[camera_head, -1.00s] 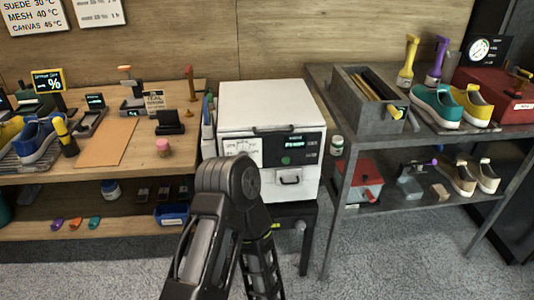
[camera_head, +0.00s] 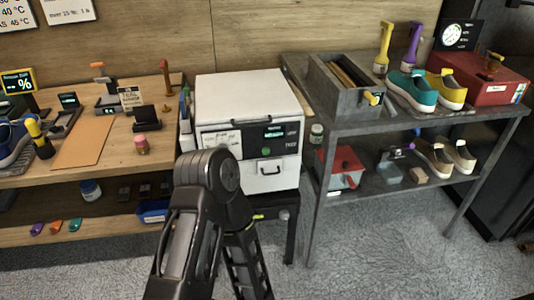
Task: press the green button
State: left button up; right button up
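A white box-shaped machine (camera_head: 248,98) stands on a dark stand between the wooden bench and the grey shelf. Its front has a dark panel with a small lit display (camera_head: 274,132). A round green button (camera_head: 266,152) sits on the panel below the display. A drawer with a handle (camera_head: 271,168) is under the panel. A dark arm of mine rises from the bottom centre and covers the machine's lower left front. Its gripper is not visible, and no other gripper is in view.
The wooden bench (camera_head: 100,150) at left holds a blue shoe (camera_head: 14,140), small devices and a brown board. The grey metal shelf (camera_head: 420,122) at right holds a grey bin, teal and yellow shoes and a red box. Carpeted floor is open at lower right.

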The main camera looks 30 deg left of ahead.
pick_arm(q)
grip_shut()
dwell(1.4)
